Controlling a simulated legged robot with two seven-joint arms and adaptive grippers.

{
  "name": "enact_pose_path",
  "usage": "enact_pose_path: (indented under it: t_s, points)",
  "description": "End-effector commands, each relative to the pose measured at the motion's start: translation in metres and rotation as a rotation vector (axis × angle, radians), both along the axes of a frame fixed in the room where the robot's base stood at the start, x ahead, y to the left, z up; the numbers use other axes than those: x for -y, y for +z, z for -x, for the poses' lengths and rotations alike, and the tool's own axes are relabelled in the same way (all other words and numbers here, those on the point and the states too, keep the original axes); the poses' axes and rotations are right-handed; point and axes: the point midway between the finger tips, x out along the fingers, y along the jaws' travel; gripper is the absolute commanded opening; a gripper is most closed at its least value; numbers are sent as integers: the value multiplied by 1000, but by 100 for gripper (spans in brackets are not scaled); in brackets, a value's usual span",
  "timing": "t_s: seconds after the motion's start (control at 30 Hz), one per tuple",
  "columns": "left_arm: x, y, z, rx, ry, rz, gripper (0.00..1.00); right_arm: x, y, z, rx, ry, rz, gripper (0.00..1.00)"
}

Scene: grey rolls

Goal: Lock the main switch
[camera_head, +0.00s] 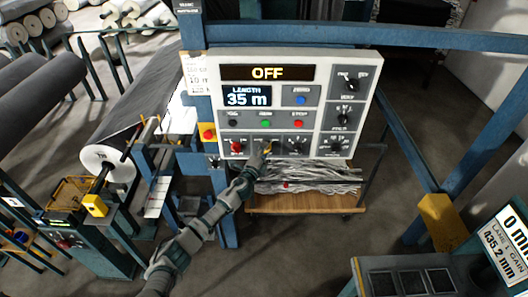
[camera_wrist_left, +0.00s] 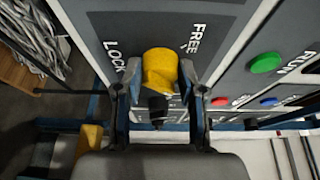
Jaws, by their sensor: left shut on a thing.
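The control panel (camera_head: 310,100) faces me, with its display (camera_head: 266,73) reading OFF. On its lower row, a yellow switch knob (camera_wrist_left: 160,68) sits between the labels LOCK (camera_wrist_left: 113,56) and FREE (camera_wrist_left: 197,38) in the left wrist view. My left gripper (camera_head: 263,152) is shut on this knob, one finger on each side, as the left wrist view shows. In the head view the gripper hides most of the knob. A small black part (camera_wrist_left: 158,106) shows just below the knob. My right gripper is out of view.
A red knob (camera_head: 236,146) sits left of the gripper, and black dials (camera_head: 349,82) sit at right. Green (camera_head: 265,124) and red (camera_head: 298,124) buttons lie just above. A wooden cart (camera_head: 300,203) with grey strips stands below. Blue frame posts flank the panel.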

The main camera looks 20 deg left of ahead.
Motion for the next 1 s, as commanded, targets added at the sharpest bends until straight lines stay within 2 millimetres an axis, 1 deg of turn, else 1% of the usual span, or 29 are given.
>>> enact_pose_path:
  t_s: [0.03, 0.07, 0.1, 0.13, 0.43, 0.57, 0.67, 0.9, 1.0]
  points:
    - [0, -4, 1, -5, 0, -3, 44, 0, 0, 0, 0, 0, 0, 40]
    - [0, -4, 1, -5, 0, -3, 52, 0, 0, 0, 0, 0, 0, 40]
    - [0, -4, 1, -5, -1, -2, 62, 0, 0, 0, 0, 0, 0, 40]
    - [0, -3, 1, -5, -1, -2, 65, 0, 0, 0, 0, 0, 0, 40]
    - [0, -1, 3, -1, 0, -1, 65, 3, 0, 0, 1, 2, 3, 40]
    - [-2, -1, 11, 0, 1, -3, 65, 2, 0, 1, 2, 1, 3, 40]
    - [-4, -2, 26, -2, -1, -2, 65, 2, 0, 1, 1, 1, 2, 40]
    - [-9, -4, 77, -5, -2, -2, 65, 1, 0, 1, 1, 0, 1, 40]
    - [-11, -4, 95, -5, -1, -2, 65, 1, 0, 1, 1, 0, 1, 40]
